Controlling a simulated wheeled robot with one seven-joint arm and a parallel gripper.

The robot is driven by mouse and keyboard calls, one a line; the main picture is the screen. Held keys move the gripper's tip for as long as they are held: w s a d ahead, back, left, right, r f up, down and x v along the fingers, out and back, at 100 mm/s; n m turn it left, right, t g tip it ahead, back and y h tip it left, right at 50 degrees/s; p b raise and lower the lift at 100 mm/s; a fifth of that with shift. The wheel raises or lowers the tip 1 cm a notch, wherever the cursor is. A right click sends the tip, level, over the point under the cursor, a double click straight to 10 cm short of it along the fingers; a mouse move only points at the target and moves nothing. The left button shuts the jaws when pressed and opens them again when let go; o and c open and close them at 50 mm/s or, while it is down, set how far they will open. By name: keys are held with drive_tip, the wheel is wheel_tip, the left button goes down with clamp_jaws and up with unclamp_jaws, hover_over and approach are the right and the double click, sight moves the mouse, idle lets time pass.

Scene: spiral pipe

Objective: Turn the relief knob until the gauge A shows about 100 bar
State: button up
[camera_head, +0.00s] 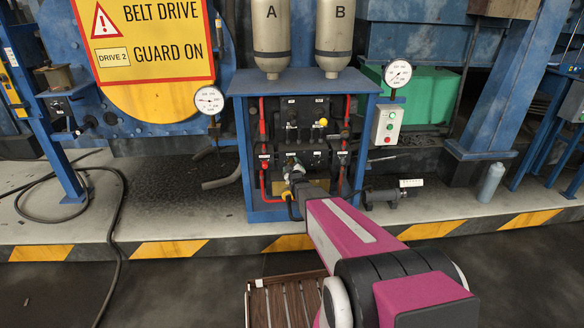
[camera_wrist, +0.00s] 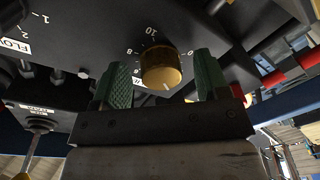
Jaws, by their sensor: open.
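A brass knob (camera_wrist: 161,70) with a white pointer mark sits on a dark block in the wrist view, with a number scale around it. Its name label is mostly hidden, so I cannot confirm that it is the relief knob. My gripper (camera_wrist: 162,60) is open, with one green-padded finger on each side of the knob and gaps showing. In the head view my gripper (camera_head: 293,168) is at the lower front of the valve panel (camera_head: 305,135). Round gauges stand left (camera_head: 209,100) and right (camera_head: 397,73) of the cabinet; their letters and readings are too small to read.
Bottles A (camera_head: 271,35) and B (camera_head: 334,35) stand on the blue cabinet (camera_head: 245,88). Red pipes (camera_head: 263,130) and a yellow knob (camera_head: 322,122) are close on the panel. A grey button box (camera_head: 386,125) is at right. A FLOW-marked dial (camera_wrist: 15,45) lies left of my fingers.

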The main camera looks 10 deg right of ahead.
drive_tip(key=c, duration=0.9)
drive_tip(key=m, duration=0.7)
drive_tip(key=m+h, duration=0.1)
drive_tip(key=m, duration=0.6)
drive_tip(key=shift+a+f+m+t, duration=0.1)
drive_tip(key=shift+a+m+t, duration=0.1)
drive_tip(key=shift+m+t, duration=0.2)
drive_tip(key=o, duration=0.9)
